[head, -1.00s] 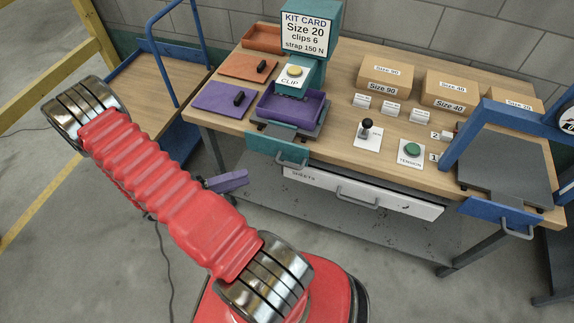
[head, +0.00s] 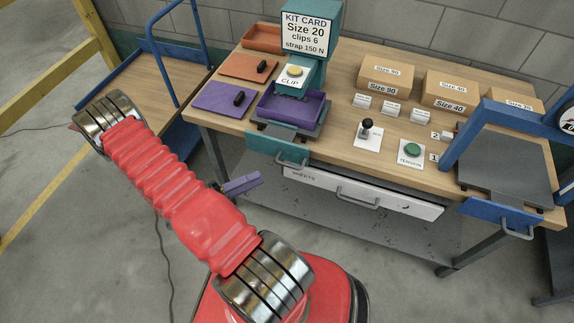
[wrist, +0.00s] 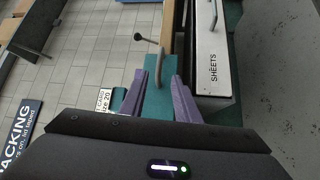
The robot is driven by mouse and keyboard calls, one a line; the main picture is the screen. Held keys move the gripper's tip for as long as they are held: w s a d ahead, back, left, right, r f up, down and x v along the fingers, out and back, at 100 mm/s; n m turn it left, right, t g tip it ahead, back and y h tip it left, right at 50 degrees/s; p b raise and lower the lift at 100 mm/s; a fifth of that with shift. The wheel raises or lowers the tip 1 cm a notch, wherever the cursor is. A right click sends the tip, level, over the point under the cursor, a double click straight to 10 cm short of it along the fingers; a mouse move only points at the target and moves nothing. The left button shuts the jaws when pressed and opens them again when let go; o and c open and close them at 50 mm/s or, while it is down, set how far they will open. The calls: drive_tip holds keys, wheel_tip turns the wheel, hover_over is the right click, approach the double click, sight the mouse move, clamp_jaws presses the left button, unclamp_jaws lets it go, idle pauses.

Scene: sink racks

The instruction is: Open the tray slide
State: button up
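The tray slide has a teal front (head: 270,146) under the purple tray (head: 292,107). Its grey bar handle (head: 292,163) hangs on that front. The slide looks pushed in under the clip station. In the head view, a purple finger of my gripper (head: 242,183) shows left of and below the handle, apart from it; the rest of my gripper is hidden behind my red arm. In the wrist view, my gripper (wrist: 157,82) has its two purple fingers spread, with nothing held. The teal front (wrist: 157,100) and the handle (wrist: 160,62) show in the gap, the handle just past the fingertips.
The white SHEETS drawer (head: 385,197) with its own handle sits beside the slide, lower right. A blue-fronted slide (head: 497,213) is at the bench's right end. A blue cart (head: 150,80) stands left. The floor before the bench is open.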

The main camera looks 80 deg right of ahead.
sight(287, 164)
drive_tip(key=x, duration=1.2)
drive_tip(key=shift+s, duration=0.15)
drive_tip(key=c, duration=0.7)
clamp_jaws()
